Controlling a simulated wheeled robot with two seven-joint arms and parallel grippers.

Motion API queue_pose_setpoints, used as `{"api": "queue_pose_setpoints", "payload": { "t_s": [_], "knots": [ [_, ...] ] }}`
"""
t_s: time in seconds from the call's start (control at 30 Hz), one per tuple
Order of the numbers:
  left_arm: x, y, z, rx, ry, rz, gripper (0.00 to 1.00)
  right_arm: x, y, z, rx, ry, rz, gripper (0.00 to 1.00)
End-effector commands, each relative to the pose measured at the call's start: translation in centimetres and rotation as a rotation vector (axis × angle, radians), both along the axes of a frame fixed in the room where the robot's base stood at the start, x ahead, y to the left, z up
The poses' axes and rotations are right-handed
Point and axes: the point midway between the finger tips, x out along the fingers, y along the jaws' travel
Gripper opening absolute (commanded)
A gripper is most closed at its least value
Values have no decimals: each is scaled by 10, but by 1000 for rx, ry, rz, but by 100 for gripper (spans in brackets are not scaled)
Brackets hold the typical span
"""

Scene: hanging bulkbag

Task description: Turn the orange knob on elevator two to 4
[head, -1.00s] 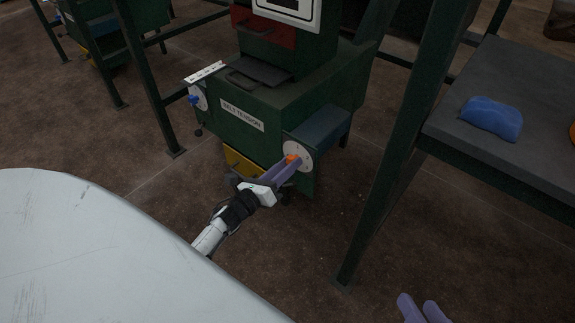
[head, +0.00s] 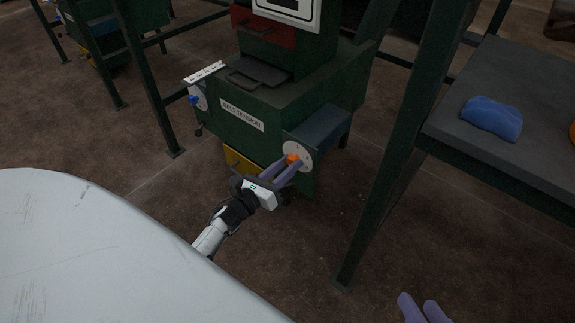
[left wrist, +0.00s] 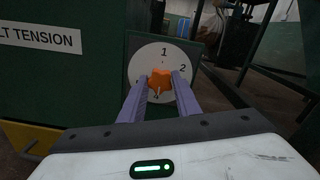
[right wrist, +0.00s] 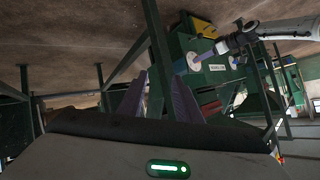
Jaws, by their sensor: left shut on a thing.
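The orange knob (head: 293,159) sits on a white round dial (head: 301,148) on the side of the green machine marked BELT TENSION. In the left wrist view the orange knob (left wrist: 160,78) is between the two purple fingers, and the dial (left wrist: 162,60) shows 1 at top and 2 at right; lower digits are partly covered. I cannot tell which number the knob points to. My left gripper (head: 287,168) is shut on the knob from the front. My right gripper (head: 424,309) is open and empty at the bottom right, away from the machine; its fingers also show in the right wrist view (right wrist: 158,98).
A blue knob (head: 194,99) is on the machine's left side. A yellow panel (head: 238,162) is low on its front. A green frame post (head: 385,165) and a grey table with a blue object (head: 491,119) stand at right. A large white surface fills the lower left.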

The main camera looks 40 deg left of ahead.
Motion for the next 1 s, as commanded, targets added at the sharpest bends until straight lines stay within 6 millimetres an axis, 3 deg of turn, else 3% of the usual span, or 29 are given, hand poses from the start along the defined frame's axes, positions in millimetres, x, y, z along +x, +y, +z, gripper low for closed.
{"api": "queue_pose_setpoints", "payload": {
  "t_s": [0.03, 0.13, 0.47, 0.63, 1.0],
  "knots": [
    [-2, 0, -2, -1, 3, -1, 35, 0, 0, 0, 0, 0, 0, 31],
    [-1, 0, -1, -2, 2, -1, 48, 0, 0, 0, 0, 0, 0, 31],
    [-4, 0, 0, -1, 1, 0, 48, 0, 0, 1, -1, 0, -1, 31],
    [-27, 2, 1, -1, 4, 1, 48, 0, -2, 2, -20, 11, -1, 31],
    [-93, 7, 0, 0, 2, 0, 48, -3, -11, -19, -90, 67, -3, 31]
  ]
}}
